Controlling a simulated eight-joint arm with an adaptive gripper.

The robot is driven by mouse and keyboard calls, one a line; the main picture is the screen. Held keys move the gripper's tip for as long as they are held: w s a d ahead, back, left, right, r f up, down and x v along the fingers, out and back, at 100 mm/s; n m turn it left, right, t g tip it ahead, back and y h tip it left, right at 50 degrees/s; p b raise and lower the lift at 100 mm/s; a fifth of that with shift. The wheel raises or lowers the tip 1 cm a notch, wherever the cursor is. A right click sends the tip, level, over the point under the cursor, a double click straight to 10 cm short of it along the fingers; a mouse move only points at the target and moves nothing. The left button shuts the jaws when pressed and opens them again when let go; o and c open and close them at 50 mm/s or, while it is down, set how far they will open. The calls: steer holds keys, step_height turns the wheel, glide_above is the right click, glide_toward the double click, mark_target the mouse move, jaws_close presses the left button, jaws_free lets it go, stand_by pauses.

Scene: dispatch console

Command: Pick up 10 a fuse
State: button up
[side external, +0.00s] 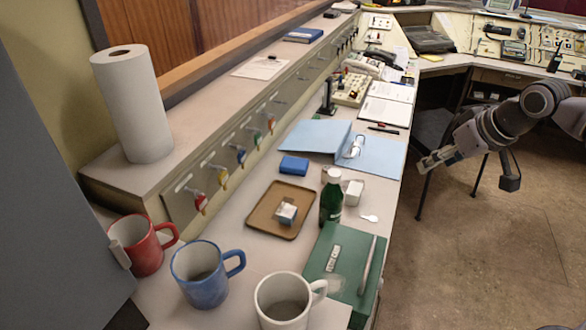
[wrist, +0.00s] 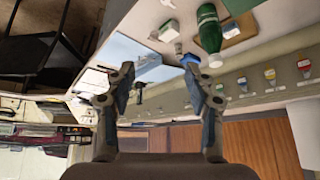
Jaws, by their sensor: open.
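No piece is clearly marked as a 10 A fuse. A small white and blue-grey box (side external: 287,213) lies on a brown tray (side external: 262,225); its print is too small to read. A small white box (side external: 353,192) stands right of a green bottle (side external: 331,205). The bottle also shows in the wrist view (wrist: 208,30).
Red (side external: 140,250), blue (side external: 200,280) and white (side external: 283,308) mugs stand at the near end. A green case (side external: 320,275) with a silver rod lies at the front right. A blue block (side external: 294,165) lies behind the tray. An open blue folder (side external: 315,138) covers the counter farther back.

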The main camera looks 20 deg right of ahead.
steer(key=w+a, duration=0.1)
steer(key=w, duration=0.9)
steer(key=m+g+h, duration=0.1)
steer(key=m+g, duration=0.1)
steer(key=m, duration=0.1)
glide_above(326, 173)
steer(key=f, duration=1.6)
steer(key=shift+d, duration=0.35)
steer(key=shift+a+f, duration=0.1)
steer(key=shift+f, duration=0.5)
step_height(326, 173, down, 4)
steer(key=shift+f, duration=0.2)
steer(key=shift+s+x, duration=0.15)
steer(key=shift+x, duration=1.1)
steer(key=shift+s+x, duration=0.2)
steer(key=shift+x, duration=1.05)
steer(key=shift+f, duration=0.15)
steer(key=shift+c, duration=0.3)
jaws_close()
